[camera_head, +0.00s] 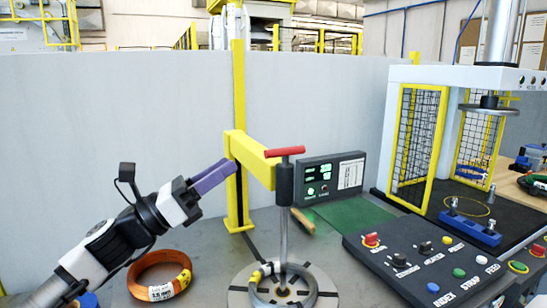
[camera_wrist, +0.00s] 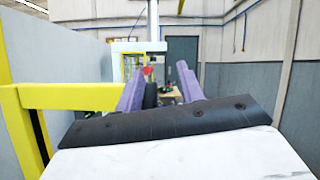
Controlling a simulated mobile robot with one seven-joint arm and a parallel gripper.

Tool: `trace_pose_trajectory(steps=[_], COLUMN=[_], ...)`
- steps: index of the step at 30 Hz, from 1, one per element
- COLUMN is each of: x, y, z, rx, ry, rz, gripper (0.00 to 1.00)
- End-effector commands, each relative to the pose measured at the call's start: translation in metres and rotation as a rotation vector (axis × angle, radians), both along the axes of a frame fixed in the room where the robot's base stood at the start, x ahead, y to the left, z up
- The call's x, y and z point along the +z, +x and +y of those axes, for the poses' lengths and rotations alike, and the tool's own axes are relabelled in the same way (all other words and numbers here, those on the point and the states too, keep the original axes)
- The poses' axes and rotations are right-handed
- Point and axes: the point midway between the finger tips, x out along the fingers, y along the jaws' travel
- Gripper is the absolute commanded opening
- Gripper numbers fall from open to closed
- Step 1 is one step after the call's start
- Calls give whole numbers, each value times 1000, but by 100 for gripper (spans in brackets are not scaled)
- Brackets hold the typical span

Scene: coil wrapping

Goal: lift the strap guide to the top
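A red T-shaped handle (camera_head: 285,151) with a black sleeve (camera_head: 285,185) sits on an upright metal rod above a ring coil (camera_head: 262,290), beside the end of a yellow arm (camera_head: 250,158). I take this handle and sleeve as the strap guide, but cannot be sure. My gripper (camera_head: 232,166) is left of the handle, its purple fingers pointing toward it and apart from it. In the wrist view, my gripper (camera_wrist: 157,85) is open, with the red handle (camera_wrist: 147,70) and black sleeve (camera_wrist: 151,94) showing between the fingers, farther ahead.
The yellow arm (camera_wrist: 70,97) and its post run close along the left of the wrist view. A control panel (camera_head: 425,262) and a wire-mesh press frame (camera_head: 420,135) stand right. An orange coil (camera_head: 160,272) lies below my arm. A small display box (camera_head: 330,178) stands behind the rod.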

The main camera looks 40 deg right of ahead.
Motion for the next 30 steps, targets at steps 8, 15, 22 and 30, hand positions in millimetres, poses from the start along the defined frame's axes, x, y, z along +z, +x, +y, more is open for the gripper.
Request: trace_pose_trajectory(steps=[8,15,22,30], x=[-39,-21,-2,9], y=[20,14,7,2], z=[-14,-51,-96,-129], rx=[45,41,43,46], ry=[82,81,80,80], rz=[-26,-25,-25,-25], gripper=[38,38,38,38])
